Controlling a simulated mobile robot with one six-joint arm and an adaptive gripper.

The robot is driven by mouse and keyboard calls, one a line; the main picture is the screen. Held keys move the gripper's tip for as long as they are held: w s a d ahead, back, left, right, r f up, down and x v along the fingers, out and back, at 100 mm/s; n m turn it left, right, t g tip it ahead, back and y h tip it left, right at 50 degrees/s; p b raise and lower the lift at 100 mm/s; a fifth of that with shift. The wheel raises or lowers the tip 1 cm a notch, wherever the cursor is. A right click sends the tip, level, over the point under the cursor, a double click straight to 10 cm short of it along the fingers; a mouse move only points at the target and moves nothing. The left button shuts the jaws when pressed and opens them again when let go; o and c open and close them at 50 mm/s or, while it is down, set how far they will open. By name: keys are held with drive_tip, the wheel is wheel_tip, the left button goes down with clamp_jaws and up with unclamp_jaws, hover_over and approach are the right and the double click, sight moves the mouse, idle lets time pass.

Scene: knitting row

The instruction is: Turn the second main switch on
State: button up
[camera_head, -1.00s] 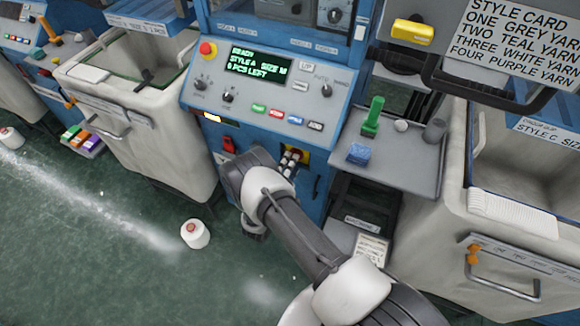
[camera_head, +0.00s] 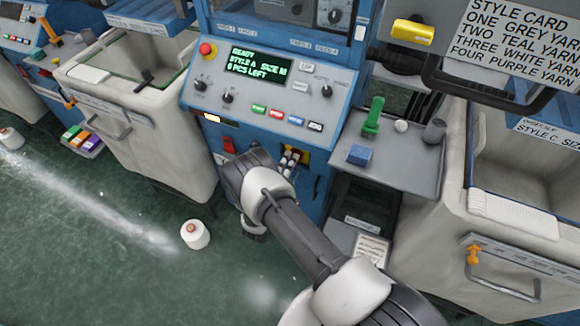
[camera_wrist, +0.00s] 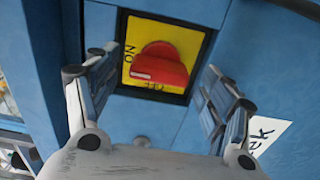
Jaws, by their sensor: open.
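A red rotary switch (camera_wrist: 160,66) sits on a square yellow plate (camera_wrist: 190,45) in a dark frame on a blue panel. "ON" is lettered sideways at its left. Its grip bar lies nearly level in the wrist view. In the head view the yellow plate (camera_head: 304,157) shows behind my gripper (camera_head: 290,160), and the knob is hidden. In the wrist view my gripper (camera_wrist: 157,74) is open, one finger on each side of the knob in the picture. I see no contact. Another red switch (camera_head: 229,145) is on the same machine front, left of my gripper.
Above is the control panel (camera_head: 270,90) with a red emergency button (camera_head: 207,49) and a lit display. A side shelf (camera_head: 405,165) with a green tool and a blue block stands right of my arm. Bins flank the machine. A white yarn cone (camera_head: 195,234) lies on the floor.

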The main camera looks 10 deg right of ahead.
drive_tip(key=v, duration=1.2)
idle(0.4)
